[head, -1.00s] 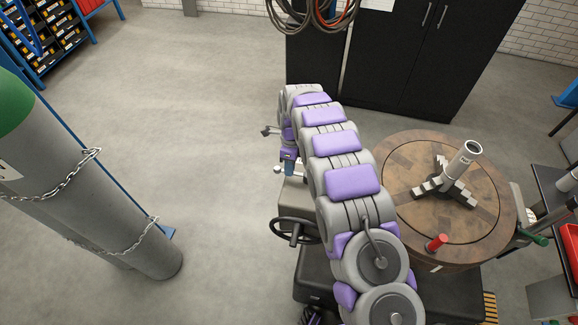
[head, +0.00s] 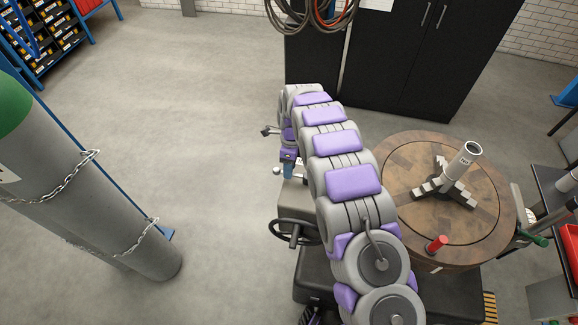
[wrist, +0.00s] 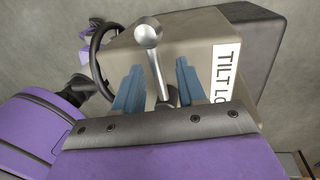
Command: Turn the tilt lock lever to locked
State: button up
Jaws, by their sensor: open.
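The tilt lock lever (wrist: 155,62) is a metal rod with a round silver ball knob, standing on a beige housing (wrist: 190,40). A white label (wrist: 225,75) reading "TILT LO", cut off by my gripper's edge, is on the housing to the right. My gripper (wrist: 158,85) has two blue fingers, open, one on each side of the lever rod with visible gaps. The lever's base is partly hidden by my gripper body. In the head view, my gripper (head: 288,171) is beside the lever's knob (head: 276,170), mostly hidden behind my arm.
A black handwheel (head: 292,233) is on the machine's near side; it also shows at the left in the wrist view (wrist: 100,60). A round turntable (head: 405,160) with a chuck is right of my arm. A chained gas cylinder (head: 110,230) stands left. Floor between is clear.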

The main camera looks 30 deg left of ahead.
jog(key=w+a+r+p, duration=0.1)
jog(key=w+r, duration=0.2)
jog(key=r, duration=1.3)
jog(key=shift+w+r+p, duration=0.15)
jog(key=shift+r+p, duration=0.15)
jog(key=shift+a, duration=0.1)
jog(key=w+d+r+n+b, duration=0.1)
jog(key=d+r+n, duration=0.1)
jog(key=d+r, duration=0.35)
jog(key=d+r+n, duration=0.1)
jog(key=d+r, duration=0.2)
jog(key=d, duration=0.5)
jog(key=s+d+r+n+b, duration=0.1)
jog(key=s+d+r+n, duration=0.15)
jog(key=d, duration=0.45)
jog(key=s+d+r+n+b, duration=0.15)
jog(key=s+d, duration=0.25)
jog(key=d, duration=0.4)
jog(key=s+d+n, duration=0.4)
jog(key=s+d, duration=0.7)
jog(key=s, duration=0.3)
jog(key=s+d+f+n+b, duration=0.1)
jog(key=s+d+f, duration=0.2)
jog(key=s, duration=0.4)
jog(key=s+d+f+n+b, duration=0.1)
jog(key=s+d+f+n, duration=0.1)
jog(key=s, duration=0.6)
jog(key=shift+s+d+f+n+y, duration=0.15)
jog(key=shift+d+f+n+y, duration=0.15)
jog(key=shift+d+f, duration=0.3)
